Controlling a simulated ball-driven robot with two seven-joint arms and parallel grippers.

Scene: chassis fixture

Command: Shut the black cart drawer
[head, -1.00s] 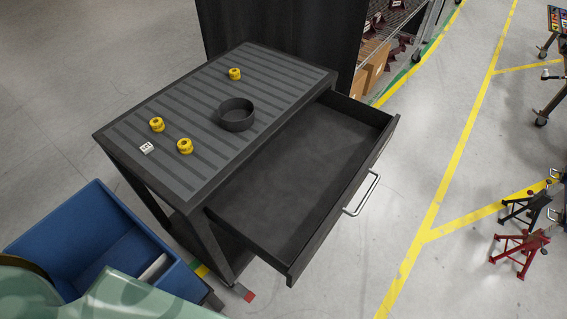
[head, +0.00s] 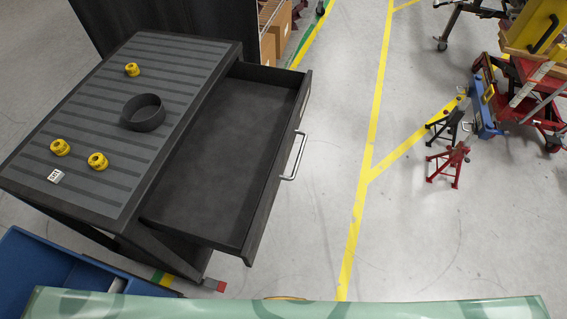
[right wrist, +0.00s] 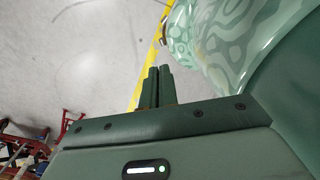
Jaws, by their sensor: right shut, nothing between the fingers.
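The black cart (head: 95,215) stands at the left of the head view with a grey ribbed top. Its drawer (head: 222,160) is pulled well out to the right and looks empty. The drawer front carries a silver bar handle (head: 297,157). My right gripper (right wrist: 158,72) shows in the right wrist view with its two dark green fingers together, nothing between them. My left gripper is not in view.
On the cart top are a dark round bowl (head: 143,113), several yellow pieces (head: 132,69) and a small white block (head: 56,176). A blue bin (head: 30,270) stands at the lower left. Jack stands (head: 450,160) are at the right. The floor right of the drawer is clear.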

